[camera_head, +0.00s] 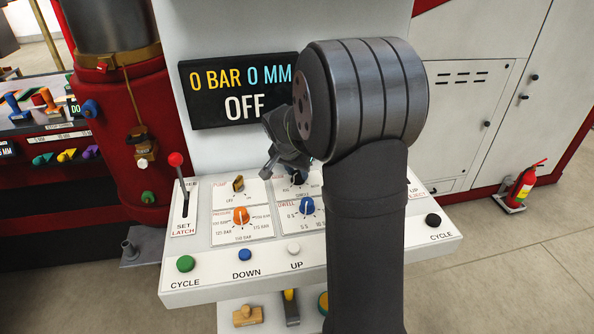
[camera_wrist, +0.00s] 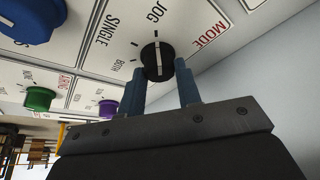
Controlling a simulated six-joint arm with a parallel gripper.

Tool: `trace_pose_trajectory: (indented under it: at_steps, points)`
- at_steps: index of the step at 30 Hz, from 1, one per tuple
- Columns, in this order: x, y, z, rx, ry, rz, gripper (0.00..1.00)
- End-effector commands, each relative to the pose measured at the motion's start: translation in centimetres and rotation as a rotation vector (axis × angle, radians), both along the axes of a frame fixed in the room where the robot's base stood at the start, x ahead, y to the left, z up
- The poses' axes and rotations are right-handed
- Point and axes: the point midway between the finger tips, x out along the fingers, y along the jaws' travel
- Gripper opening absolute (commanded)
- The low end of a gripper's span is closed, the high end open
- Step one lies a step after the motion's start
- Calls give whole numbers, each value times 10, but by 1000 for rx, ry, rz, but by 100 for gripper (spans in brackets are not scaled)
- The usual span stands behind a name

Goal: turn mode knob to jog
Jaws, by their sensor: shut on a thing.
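The mode knob (camera_wrist: 152,62) is a round black knob with a white line across it, on a white panel marked MODE, JOG, SINGLE and BOTH. In the wrist view the line runs up and down the picture and lines up with the tick by the JOG label (camera_wrist: 159,12). My gripper (camera_wrist: 160,69) has its two blue fingers on either side of the knob, shut on it. In the head view my gripper (camera_head: 297,175) is low over the back of the console, and it and my arm largely hide the knob.
Close by on the console (camera_head: 220,285) are an orange pressure knob (camera_head: 240,216), a blue dwell knob (camera_head: 307,205) and a yellow pump switch (camera_head: 238,184). A red-topped lever (camera_head: 176,160) stands at left. The display (camera_head: 240,90) reads 0 BAR, 0 MM, OFF.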

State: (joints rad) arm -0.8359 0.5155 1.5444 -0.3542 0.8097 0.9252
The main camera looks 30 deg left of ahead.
Motion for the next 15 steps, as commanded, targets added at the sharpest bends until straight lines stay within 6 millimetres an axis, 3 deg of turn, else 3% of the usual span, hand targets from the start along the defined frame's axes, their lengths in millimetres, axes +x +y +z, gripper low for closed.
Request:
trace_pose_trajectory:
  at_steps: [2,3,6,15]
  points:
    - [-1,0,-1,-1,3,-1,8]
    - [-1,0,-1,-1,3,-1,35]
    - [-1,0,-1,-1,3,0,53]
    - [-1,0,1,0,1,0,53]
